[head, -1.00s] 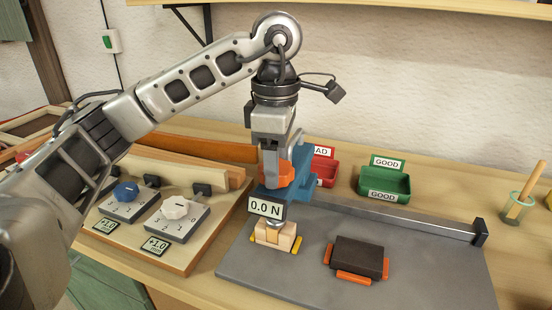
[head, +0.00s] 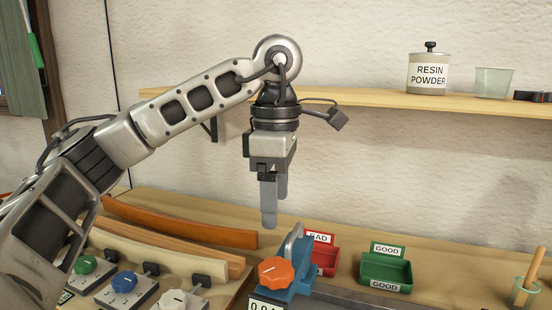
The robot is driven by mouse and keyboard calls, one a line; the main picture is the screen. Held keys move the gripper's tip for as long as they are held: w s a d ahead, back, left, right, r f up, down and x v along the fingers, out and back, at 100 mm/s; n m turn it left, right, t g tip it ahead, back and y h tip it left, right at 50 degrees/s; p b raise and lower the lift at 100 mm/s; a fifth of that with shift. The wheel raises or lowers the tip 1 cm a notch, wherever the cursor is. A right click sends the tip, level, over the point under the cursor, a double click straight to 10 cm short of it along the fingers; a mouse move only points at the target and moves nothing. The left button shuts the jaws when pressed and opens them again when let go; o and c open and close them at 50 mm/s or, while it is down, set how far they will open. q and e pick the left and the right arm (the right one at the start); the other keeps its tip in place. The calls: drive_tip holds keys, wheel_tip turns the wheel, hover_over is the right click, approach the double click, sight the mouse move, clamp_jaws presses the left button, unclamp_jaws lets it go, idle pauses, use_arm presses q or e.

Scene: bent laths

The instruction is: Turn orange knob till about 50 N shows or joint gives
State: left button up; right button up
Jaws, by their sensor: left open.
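The orange knob (head: 276,272) has a lobed rim and a pale pointer line. It sits on the blue press (head: 300,262) at the bottom middle of the head view. The force display (head: 266,305) below it is cut by the picture's bottom edge; only the tops of its digits show, seemingly 0.0. My left gripper (head: 275,205) points down above the knob, its fingers apart from it and empty. The joint under the press is out of the picture. My right gripper is not in view.
A red BAD tray (head: 324,259) and a green GOOD tray (head: 386,271) stand right of the press. A shelf (head: 380,101) runs above.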

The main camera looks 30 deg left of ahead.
use_arm(q)
wheel_tip(320, 180, up, 4)
drive_tip(key=shift+f+p, duration=0.1)
drive_tip(key=shift+p, duration=0.3)
idle(0.3)
